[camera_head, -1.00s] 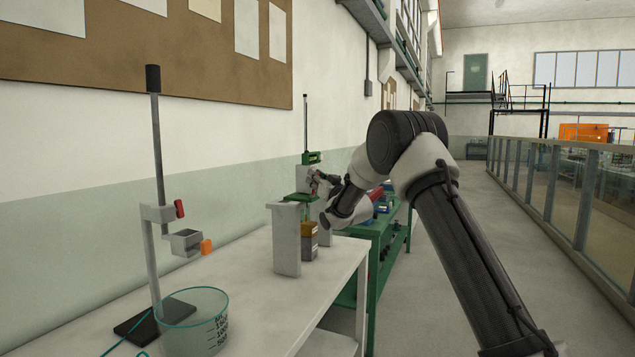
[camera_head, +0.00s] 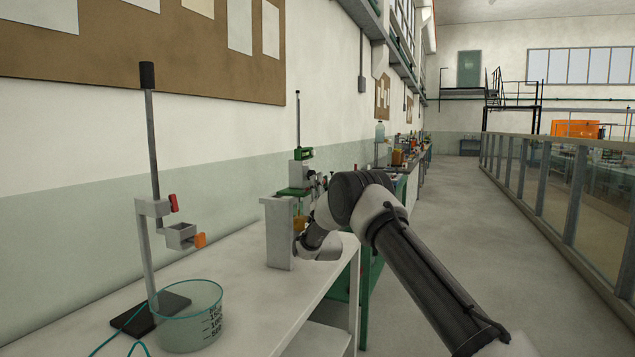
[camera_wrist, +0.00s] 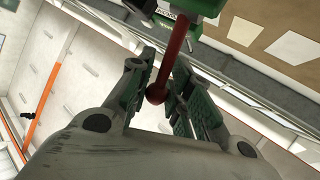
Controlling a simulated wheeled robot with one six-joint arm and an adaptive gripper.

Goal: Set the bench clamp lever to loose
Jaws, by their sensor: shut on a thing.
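A dark red lever (camera_wrist: 179,55) with a round ball end hangs from a green body (camera_wrist: 198,7) at the top of the wrist view. My gripper (camera_wrist: 167,75) is shut on the lever, one finger on each side, with the ball end between the fingers. In the head view a green and grey upright fixture (camera_head: 300,170) stands behind the grey block on the bench. The lever cannot be made out clearly in the head view.
On the white bench (camera_head: 255,300) stand a grey block (camera_head: 278,232), a glass beaker (camera_head: 190,325) and a stand with a red and orange clamp (camera_head: 180,236). The wall is close on the left. An open aisle (camera_head: 450,220) runs along a glass railing (camera_head: 570,195).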

